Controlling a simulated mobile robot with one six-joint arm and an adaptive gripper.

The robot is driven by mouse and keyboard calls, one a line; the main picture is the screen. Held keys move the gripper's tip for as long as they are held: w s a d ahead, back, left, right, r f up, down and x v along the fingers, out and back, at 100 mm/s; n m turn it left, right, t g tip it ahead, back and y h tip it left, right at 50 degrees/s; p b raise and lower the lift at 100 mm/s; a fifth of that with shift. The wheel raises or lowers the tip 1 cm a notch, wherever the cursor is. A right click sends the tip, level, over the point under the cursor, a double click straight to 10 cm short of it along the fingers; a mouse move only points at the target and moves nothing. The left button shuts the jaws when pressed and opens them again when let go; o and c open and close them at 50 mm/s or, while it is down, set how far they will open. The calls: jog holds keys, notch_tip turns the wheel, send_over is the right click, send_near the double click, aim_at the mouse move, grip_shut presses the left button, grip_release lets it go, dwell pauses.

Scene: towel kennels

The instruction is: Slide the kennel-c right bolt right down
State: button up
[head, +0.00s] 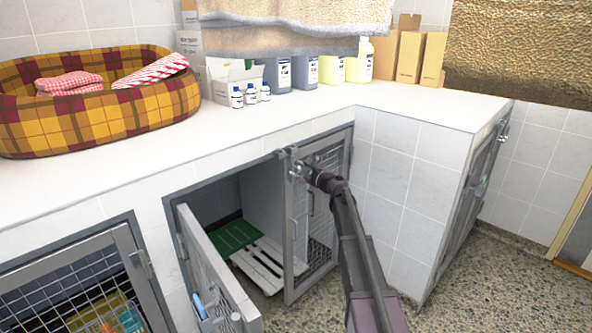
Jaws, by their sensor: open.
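A kennel with two doors is set in the white tiled bench. Its left door (215,270) stands open, swung out, and its right mesh door (321,215) looks shut in its frame. A metal bolt (291,156) sits at the top left corner of the right door, by the upper frame. My gripper (303,171) is at that corner, close beside the bolt. It is open, but small and dark here; I cannot tell whether it touches the bolt. No label shows which kennel is kennel-c. My arm hides part of the right door's right side.
Another mesh kennel door (80,290) is at lower left, and one more (470,205) is on the right side face. A plaid pet bed (95,115), bottles and boxes stand on the bench top (250,130). Towels hang above. The speckled floor (500,285) at right is clear.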

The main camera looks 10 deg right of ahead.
jog(key=shift+w+a, duration=0.15)
jog(key=shift+w, duration=0.05)
jog(key=shift+c, duration=0.2)
grip_shut()
notch_tip(320, 180, down, 3)
jog(key=b, duration=0.3)
jog(key=shift+s+f+b, duration=0.1)
jog(key=shift+f+b, duration=0.1)
jog(key=shift+b, duration=0.15)
